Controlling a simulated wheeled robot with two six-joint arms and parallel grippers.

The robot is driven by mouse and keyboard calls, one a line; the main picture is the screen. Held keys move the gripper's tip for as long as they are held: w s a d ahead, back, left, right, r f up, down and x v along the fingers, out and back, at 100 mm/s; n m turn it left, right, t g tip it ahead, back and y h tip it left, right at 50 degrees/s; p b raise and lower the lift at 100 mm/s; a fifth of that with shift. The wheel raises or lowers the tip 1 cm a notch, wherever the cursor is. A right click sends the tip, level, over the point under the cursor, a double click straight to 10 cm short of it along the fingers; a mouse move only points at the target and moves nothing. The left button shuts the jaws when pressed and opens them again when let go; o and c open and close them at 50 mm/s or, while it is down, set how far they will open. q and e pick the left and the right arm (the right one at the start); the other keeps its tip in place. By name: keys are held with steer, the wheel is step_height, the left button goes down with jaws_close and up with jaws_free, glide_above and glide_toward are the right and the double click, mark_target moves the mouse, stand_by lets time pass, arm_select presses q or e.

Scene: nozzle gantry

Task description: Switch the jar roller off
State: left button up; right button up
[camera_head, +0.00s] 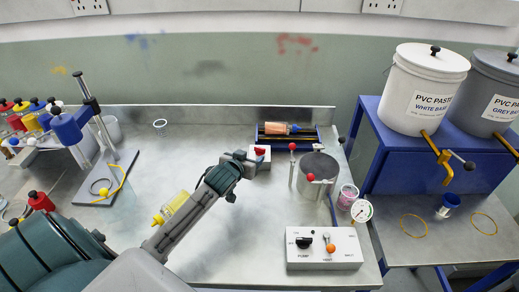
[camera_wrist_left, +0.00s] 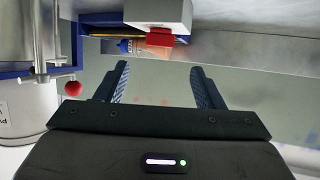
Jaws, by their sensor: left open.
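The jar roller (camera_head: 309,141) is a blue frame at the back of the bench, with an orange-labelled jar (camera_head: 276,128) lying on it. In front of its left end is a small white switch box (camera_head: 264,165) with a red switch (camera_head: 260,151). In the left wrist view the red switch (camera_wrist_left: 160,39) sits on the white box (camera_wrist_left: 150,10), beyond my fingertips. My left gripper (camera_head: 240,158) is open and empty, close beside the box on its left. Its two fingers show apart in the left wrist view (camera_wrist_left: 158,75). I cannot tell which way the switch is set. My right gripper is not in view.
A steel pot (camera_head: 317,174) with red-knobbed posts stands right of the box. A pump control box (camera_head: 324,249) is at the front right. The middle-left bench is mostly clear.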

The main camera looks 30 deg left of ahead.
mark_target(260, 149)
arm_select(q)
steer(key=p+x, duration=0.1)
steer(key=x, duration=0.7)
steer(key=shift+w+f+p, duration=0.1)
steer(key=shift+w+p, duration=0.05)
steer(key=shift+p, duration=0.2)
steer(key=shift+w+f, duration=0.15)
steer(key=shift+w, duration=0.15)
steer(key=c, duration=1)
steer(key=shift+w+d+f+n+g+y, duration=0.1)
steer(key=shift+n+g+y, duration=0.2)
steer(key=shift+n+y, duration=0.35)
steer(key=shift+f+n+y, duration=0.1)
steer(key=shift+n+y, duration=0.15)
steer(key=shift+y, duration=0.1)
steer(key=shift+d+f+n+g+y+b, duration=0.1)
steer(key=shift+n+g+y+b, duration=0.3)
steer(key=shift+n+y+b, duration=0.8)
steer(key=shift+y+b, duration=0.1)
steer(key=shift+b, duration=0.3)
steer(key=shift+r+g, duration=0.25)
steer(key=shift+g, duration=0.05)
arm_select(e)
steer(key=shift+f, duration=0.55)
arm_select(q)
steer(key=o, duration=1)
